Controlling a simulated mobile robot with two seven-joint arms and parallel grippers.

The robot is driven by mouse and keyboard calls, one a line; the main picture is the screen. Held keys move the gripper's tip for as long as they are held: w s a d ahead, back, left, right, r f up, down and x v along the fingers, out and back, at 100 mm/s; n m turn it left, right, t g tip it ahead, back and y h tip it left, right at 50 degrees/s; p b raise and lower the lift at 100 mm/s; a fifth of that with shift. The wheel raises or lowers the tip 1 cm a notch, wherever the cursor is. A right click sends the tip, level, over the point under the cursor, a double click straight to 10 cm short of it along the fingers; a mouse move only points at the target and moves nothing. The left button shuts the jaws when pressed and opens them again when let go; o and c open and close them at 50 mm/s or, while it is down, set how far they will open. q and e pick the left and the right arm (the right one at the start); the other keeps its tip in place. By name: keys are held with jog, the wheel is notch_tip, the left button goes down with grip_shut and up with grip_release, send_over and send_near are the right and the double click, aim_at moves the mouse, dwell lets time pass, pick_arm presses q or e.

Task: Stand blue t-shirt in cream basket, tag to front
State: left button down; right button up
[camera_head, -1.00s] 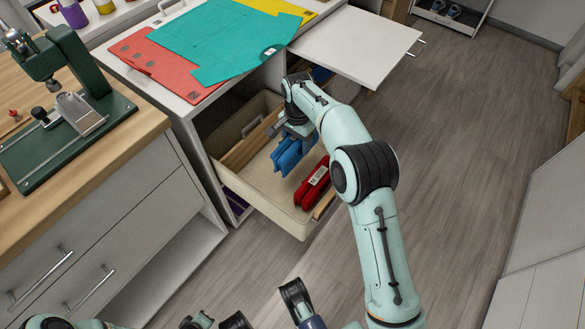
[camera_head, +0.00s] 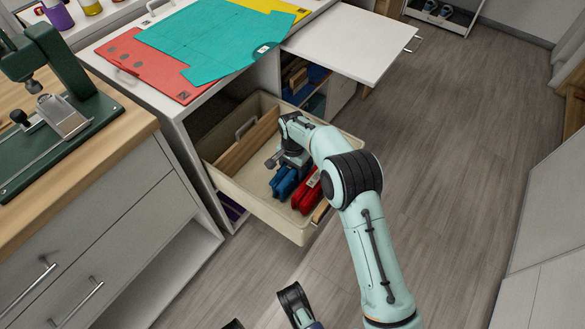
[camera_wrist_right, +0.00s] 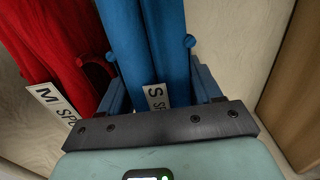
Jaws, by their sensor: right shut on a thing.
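The cream basket (camera_head: 262,212) is pulled partly out of the shelving. My right gripper (camera_head: 288,168) is down inside it, shut on the folded blue t-shirt (camera_head: 284,183). The blue t-shirt (camera_wrist_right: 150,45) stands on edge between the fingers (camera_wrist_right: 157,75) in the right wrist view. Its white tag (camera_wrist_right: 157,97), marked S, faces the wrist camera. A folded red t-shirt (camera_head: 308,193) stands right beside it, its tag (camera_wrist_right: 54,101) marked M. Whether the blue t-shirt touches the basket floor is hard to tell. My left gripper is not clearly seen.
A wooden divider (camera_head: 247,143) runs along the basket's left side. Teal (camera_head: 215,38) and red (camera_head: 150,66) sheets lie on the unit above. A white pull-out board (camera_head: 355,42) juts out behind the basket. A wooden-topped counter (camera_head: 95,160) stands at left.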

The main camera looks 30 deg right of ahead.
jog(key=shift+f, duration=0.15)
jog(key=o, duration=1.1)
pick_arm(q)
jog(key=shift+s, duration=0.15)
pick_arm(e)
jog(key=shift+o, duration=0.2)
pick_arm(q)
jog(key=w+r+t+p, duration=0.2)
jog(key=w+r+p, duration=0.1)
jog(key=w+r, duration=0.2)
jog(key=shift+w+d, duration=0.45)
jog(key=shift+w, duration=0.1)
pick_arm(e)
notch_tip(320, 180, up, 12)
jog(key=shift+r, duration=0.2)
